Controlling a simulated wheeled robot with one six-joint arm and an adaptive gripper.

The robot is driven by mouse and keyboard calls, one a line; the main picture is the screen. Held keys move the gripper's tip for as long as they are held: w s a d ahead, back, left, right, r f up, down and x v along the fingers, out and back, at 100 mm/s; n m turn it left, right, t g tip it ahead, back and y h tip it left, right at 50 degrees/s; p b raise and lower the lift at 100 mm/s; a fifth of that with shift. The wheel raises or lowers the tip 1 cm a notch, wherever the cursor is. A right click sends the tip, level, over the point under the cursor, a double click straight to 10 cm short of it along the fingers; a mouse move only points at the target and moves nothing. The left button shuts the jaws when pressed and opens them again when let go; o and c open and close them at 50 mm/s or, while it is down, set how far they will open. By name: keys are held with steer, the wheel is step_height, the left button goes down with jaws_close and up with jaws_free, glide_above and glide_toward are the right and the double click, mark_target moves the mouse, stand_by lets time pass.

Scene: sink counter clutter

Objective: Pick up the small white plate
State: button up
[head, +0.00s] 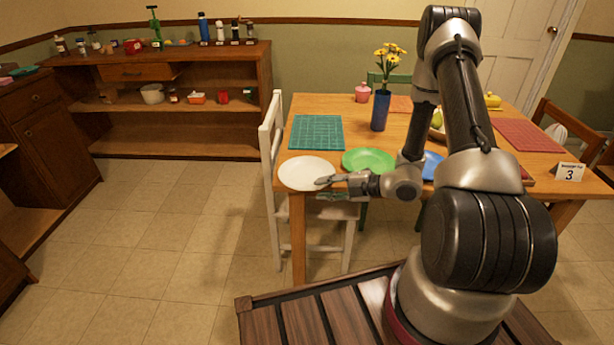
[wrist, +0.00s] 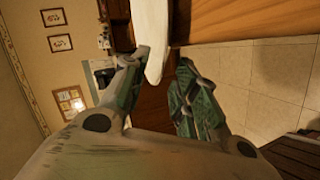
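The small white plate (head: 306,171) lies flat at the front left corner of the wooden table, its front edge near the table's edge. My gripper (head: 325,183) is at the plate's right front edge, reaching in from the right. In the wrist view, the plate (wrist: 151,30) shows edge-on as a white strip, its near rim between the two fingertips of my gripper (wrist: 164,62). The fingers are apart. The left finger looks close to the plate, and a gap shows on the right finger's side. I cannot tell whether either finger touches it.
A green plate (head: 368,160) lies right of the white one, with a blue plate (head: 432,166) partly behind my arm. A teal mat (head: 316,132) and a blue vase (head: 381,110) with yellow flowers stand farther back. A white chair (head: 272,150) is at the table's left side.

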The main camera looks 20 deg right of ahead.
steer(key=shift+w+a+f, duration=0.25)
steer(key=shift+w+a, duration=0.05)
steer(key=shift+a, duration=0.25)
jaws_close()
steer(key=shift+r, duration=0.1)
